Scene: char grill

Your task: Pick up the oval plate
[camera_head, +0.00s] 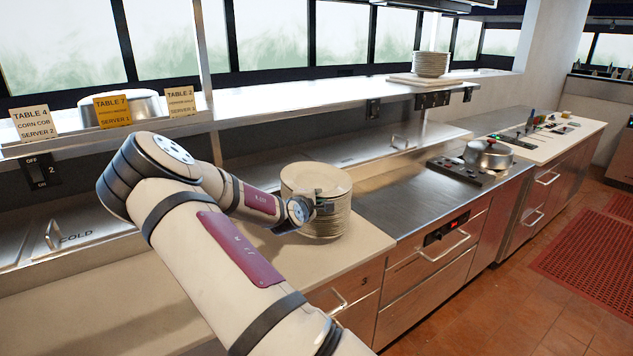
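A tall stack of cream plates (318,181) stands on the pale counter in the middle of the view. Its top plate looks round or slightly oval; I cannot tell which. My arm reaches in from the bottom, and my gripper (326,208) is at the near side of the stack, below the top rim. The gripper is small and dark against the plates. I cannot see its fingertips clearly, nor whether they touch a plate. A second stack of plates (431,65) stands on the upper shelf at the back right.
A steel shelf (290,112) with order tickets (112,110) runs behind the counter (365,240). A lidded pot (488,154) sits on a dark burner at the right. The steel worktop (410,195) right of the stack is clear. Red mats (590,250) lie on the floor.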

